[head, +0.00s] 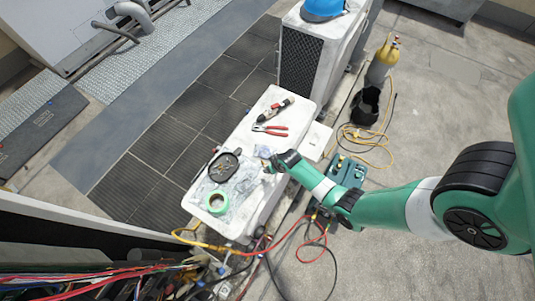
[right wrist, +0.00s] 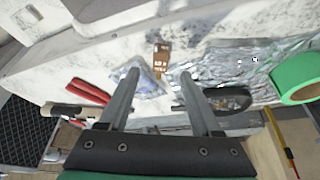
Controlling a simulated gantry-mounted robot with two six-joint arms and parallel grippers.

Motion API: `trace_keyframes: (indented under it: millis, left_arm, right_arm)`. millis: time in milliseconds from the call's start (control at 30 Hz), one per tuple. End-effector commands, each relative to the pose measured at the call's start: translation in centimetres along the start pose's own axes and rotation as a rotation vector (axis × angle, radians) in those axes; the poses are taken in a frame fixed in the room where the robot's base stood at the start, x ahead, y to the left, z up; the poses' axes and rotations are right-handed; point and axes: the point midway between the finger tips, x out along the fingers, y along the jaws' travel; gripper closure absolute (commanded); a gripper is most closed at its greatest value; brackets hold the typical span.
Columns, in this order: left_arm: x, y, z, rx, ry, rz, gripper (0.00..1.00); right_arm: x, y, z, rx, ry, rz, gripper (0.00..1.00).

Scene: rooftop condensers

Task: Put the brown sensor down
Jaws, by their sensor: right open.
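The brown sensor (right wrist: 161,58) lies on the worn white top in the right wrist view. It is a small brown block with pale markings on its face. My right gripper (right wrist: 159,74) is open, with one finger to each side of the sensor in the picture and the sensor just past the fingertips. I see no finger touching it. In the head view my right gripper (head: 270,164) is low over the right edge of the white surface (head: 243,133), and the sensor is mostly hidden there. My left gripper is not in view.
Green tape (head: 216,202) lies on crumpled foil (head: 238,190), near a black oval tray (head: 224,166). Red-handled pliers (head: 271,130), a red and black tool (head: 276,109) and a clear plastic bag (right wrist: 138,77) are close by. Cables run below the front edge.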

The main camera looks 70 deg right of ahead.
Motion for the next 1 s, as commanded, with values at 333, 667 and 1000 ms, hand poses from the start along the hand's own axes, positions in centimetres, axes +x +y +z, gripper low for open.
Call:
trace_keyframes:
  millis: [333, 667, 1000]
  left_arm:
    - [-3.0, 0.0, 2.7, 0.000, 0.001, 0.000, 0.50]
    - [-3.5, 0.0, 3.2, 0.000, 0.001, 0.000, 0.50]
    - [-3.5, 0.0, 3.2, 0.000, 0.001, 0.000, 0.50]
  right_arm:
    - [3.9, -0.1, 0.9, 0.000, 0.000, 0.000, 0.35]
    - [5.0, -0.1, 0.5, 0.000, 0.000, 0.000, 0.35]
    - [5.0, -0.1, 0.5, 0.000, 0.000, 0.000, 0.93]
